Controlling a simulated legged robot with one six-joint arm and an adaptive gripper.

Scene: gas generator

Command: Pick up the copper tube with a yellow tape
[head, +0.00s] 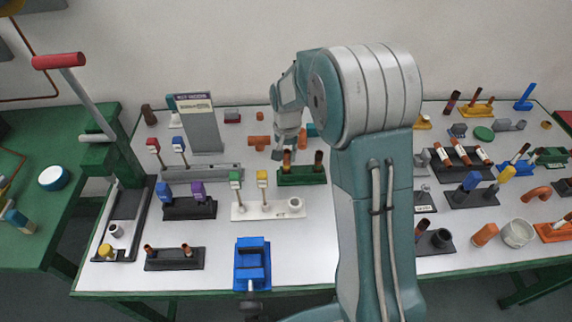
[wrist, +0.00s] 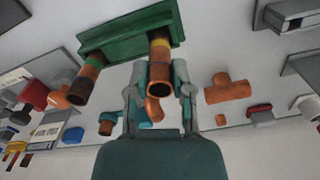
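The copper tube with yellow tape (wrist: 160,73) stands in a green holder (wrist: 112,32) in the wrist view. In the head view, my gripper (head: 287,143) is just above the left tube (head: 287,158) of the green holder (head: 302,177). My arm hides part of the table to the right.
A white base with green and yellow-topped pieces (head: 268,210) stands in front of the holder. A grey rack (head: 195,172) is to its left. Orange pipe fittings (head: 259,141) lie behind it. A blue vise (head: 252,265) sits at the table's front edge.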

